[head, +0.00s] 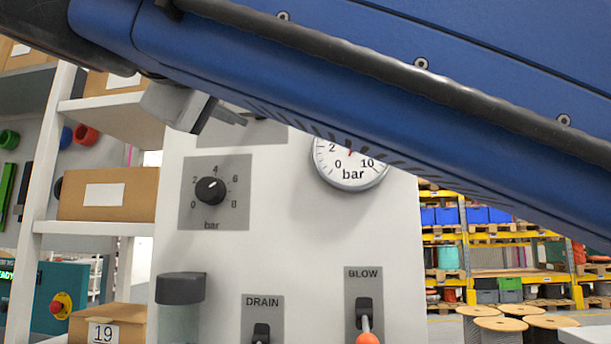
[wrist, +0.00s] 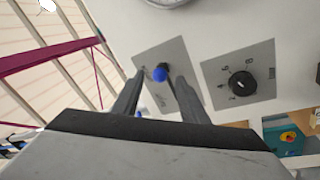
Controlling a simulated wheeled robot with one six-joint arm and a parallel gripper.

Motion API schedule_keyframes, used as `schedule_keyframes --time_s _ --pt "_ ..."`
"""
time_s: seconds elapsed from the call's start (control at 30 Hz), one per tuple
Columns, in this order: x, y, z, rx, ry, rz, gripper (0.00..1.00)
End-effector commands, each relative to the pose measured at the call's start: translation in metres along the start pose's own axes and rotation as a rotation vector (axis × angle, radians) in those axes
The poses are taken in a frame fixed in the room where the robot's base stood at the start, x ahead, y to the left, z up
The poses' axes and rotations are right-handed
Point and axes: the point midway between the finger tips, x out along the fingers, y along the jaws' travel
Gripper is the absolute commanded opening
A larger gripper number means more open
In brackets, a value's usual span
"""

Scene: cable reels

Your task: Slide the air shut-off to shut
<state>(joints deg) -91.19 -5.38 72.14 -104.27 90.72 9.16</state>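The air shut-off looks to be the slider with a round blue knob (wrist: 160,74) on a grey plate (wrist: 151,55) in the wrist view. Its label is not readable, so I cannot tell which end is shut. My gripper (wrist: 157,73) is open, with one finger on each side of the blue knob. I cannot tell if either finger touches it. In the head view my gripper (head: 230,116) is in front of a grey plate (head: 268,131) at the top of the white panel. My blue arm hides most of that plate and the knob.
The white panel (head: 310,240) also carries a pressure dial (head: 210,190), a round gauge (head: 350,172), a DRAIN switch (head: 262,333) and an orange-tipped BLOW lever (head: 366,338). A shelf with cardboard boxes (head: 107,194) stands close on the left.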

Motion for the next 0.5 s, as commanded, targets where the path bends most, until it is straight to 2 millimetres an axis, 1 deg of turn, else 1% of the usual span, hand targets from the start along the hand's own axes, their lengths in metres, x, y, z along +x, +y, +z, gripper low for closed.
schedule_keyframes --time_s 0.1,0.2,0.5 --pt "0.012 0.000 0.000 -0.001 -0.001 0.000 0.40" --pt "0.018 0.000 0.000 -0.001 -0.001 0.000 0.40" --pt "0.023 0.000 0.000 0.000 0.000 -0.001 0.40"
